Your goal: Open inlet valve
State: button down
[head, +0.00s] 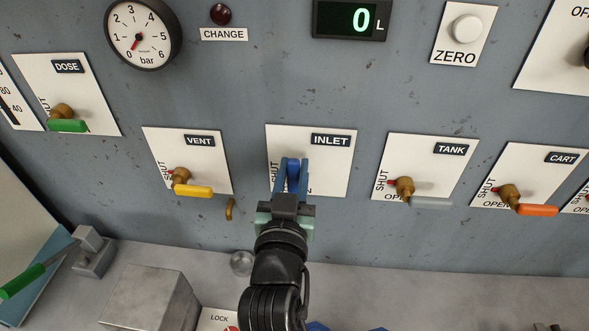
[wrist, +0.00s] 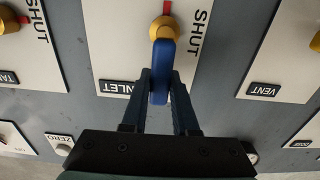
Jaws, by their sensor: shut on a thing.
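The inlet valve has a white plate (head: 334,180) labelled INLET. The wrist view shows its brass body (wrist: 163,27) and blue lever (wrist: 161,70). My gripper (head: 292,178) covers most of the valve in the head view. In the wrist view my gripper (wrist: 160,88) has its two fingers closed around the blue lever. The lever runs from the brass body toward the plate's upper edge. A red pointer (wrist: 167,8) sits on the opposite side, toward the plate's lower edge, not toward SHUT. The OPEN lettering is mostly hidden.
Neighbouring valves are VENT (head: 193,191) with a yellow lever and TANK (head: 430,202) with a grey one, their red pointers toward SHUT. The display (head: 352,19) reads 0 L. A metal block (head: 150,297) stands below left.

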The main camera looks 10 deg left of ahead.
jog(key=c, duration=0.7)
grip_release()
jog(key=shift+s+b, duration=1.7)
jog(key=shift+s, duration=4.8)
